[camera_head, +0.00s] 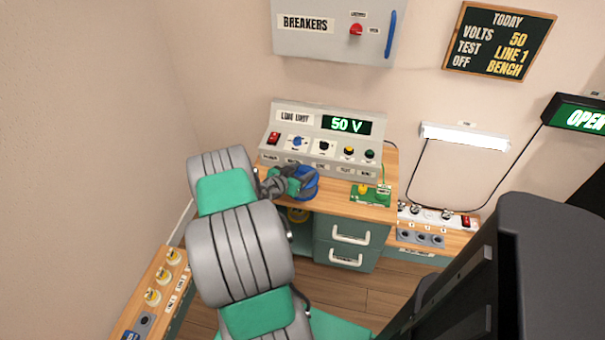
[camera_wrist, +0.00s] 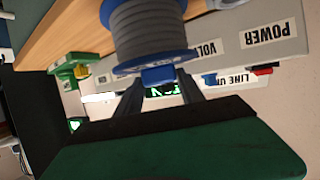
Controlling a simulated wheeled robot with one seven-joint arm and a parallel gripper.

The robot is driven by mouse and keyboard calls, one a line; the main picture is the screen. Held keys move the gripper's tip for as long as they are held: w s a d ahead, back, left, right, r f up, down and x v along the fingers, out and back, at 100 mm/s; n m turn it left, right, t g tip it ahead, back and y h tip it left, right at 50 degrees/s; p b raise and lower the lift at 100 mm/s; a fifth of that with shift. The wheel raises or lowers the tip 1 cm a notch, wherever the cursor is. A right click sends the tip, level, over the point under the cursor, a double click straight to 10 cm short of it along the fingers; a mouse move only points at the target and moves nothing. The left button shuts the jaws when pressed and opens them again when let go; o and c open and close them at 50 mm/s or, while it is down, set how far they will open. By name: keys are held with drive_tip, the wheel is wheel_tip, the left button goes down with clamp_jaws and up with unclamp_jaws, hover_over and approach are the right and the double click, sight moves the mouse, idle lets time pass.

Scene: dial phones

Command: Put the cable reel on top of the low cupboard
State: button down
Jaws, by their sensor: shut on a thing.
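The cable reel (camera_wrist: 150,28) has blue flanges and grey cable wound on it. In the wrist view my gripper (camera_wrist: 159,84) has its two dark fingers shut on the reel's blue hub end. In the head view my gripper (camera_head: 291,184) is at the left part of the wooden bench top, and the blue reel (camera_head: 311,183) shows just beyond it. My gripper and arm partly hide it. I cannot tell if it touches the bench. I cannot tell for certain which unit is the low cupboard; a low wooden-topped unit (camera_head: 460,243) stands right of the bench.
The line unit (camera_head: 322,135), reading 50 V, stands at the back of the bench. A green board (camera_head: 370,196) lies right of the reel. Another low unit (camera_head: 143,300) is at lower left.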

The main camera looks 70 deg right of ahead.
drive_tip(key=shift+d, duration=0.1)
drive_tip(key=shift+f, duration=0.15)
drive_tip(key=c, duration=0.7)
unclamp_jaws()
